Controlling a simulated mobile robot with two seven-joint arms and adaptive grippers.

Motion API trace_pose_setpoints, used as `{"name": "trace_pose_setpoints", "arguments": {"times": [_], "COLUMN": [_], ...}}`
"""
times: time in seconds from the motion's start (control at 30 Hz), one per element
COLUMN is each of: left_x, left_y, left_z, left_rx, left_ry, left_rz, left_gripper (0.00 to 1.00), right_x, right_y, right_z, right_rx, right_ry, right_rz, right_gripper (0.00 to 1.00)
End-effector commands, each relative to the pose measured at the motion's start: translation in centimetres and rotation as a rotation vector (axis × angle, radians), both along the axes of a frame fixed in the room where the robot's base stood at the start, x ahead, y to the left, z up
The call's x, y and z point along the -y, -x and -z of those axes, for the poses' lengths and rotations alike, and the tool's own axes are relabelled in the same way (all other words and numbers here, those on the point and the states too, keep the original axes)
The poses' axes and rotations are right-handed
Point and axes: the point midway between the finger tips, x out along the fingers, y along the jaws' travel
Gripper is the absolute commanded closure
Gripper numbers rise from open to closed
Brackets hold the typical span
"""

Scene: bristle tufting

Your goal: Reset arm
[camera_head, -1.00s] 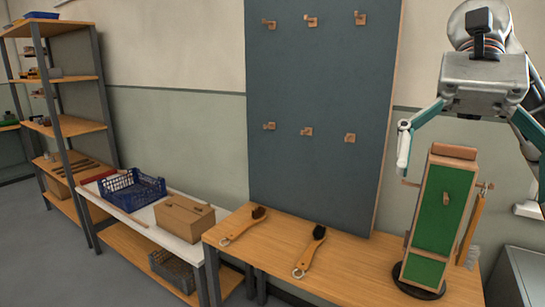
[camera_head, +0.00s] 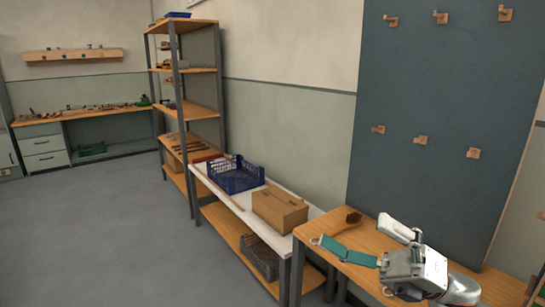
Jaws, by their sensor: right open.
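A brush with a wooden handle and dark bristles (camera_head: 350,218) lies on the table, seen between and behind the fingers. Nothing shows held between the fingertips. I cannot tell how high the gripper is above the brush. The gripper body covers the middle of the table, so a second brush is not visible there. My left gripper is not in view.
A dark pegboard (camera_head: 440,100) with several wooden pegs rises behind the table. Left of it a low white bench (camera_head: 240,203) carries a blue crate (camera_head: 237,178) and a cardboard box (camera_head: 280,209). A shelf rack (camera_head: 190,70) stands farther back. The grey floor (camera_head: 100,240) is clear.

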Motion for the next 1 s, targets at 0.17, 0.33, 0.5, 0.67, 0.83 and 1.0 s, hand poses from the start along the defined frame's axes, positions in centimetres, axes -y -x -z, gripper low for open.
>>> {"name": "trace_pose_setpoints", "arguments": {"times": [0.17,0.33,0.5,0.67,0.83,1.0], "left_x": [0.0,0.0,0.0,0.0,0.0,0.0], "left_y": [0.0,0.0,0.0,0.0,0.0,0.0], "left_z": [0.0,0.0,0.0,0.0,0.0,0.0], "left_rx": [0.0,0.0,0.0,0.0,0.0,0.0], "left_ry": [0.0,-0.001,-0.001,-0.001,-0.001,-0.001], "left_rz": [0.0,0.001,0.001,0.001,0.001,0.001], "left_gripper": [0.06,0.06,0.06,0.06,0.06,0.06], "right_x": [1.1,3.4,5.3,6.3,6.6,6.6], "right_y": [-4.6,-6.2,-3.3,2.6,8.3,10.9], "right_z": [8.3,20.0,32.6,42.5,48.8,51.0], "right_rx": [-0.509,-1.017,-1.471,-1.825,-2.065,-2.157], "right_ry": [-0.2,-0.394,-0.572,-0.717,-0.819,-0.861], "right_rz": [0.141,0.282,0.417,0.536,0.632,0.67], "right_gripper": [0.06,0.06,0.06,0.06,0.06,0.06]}}
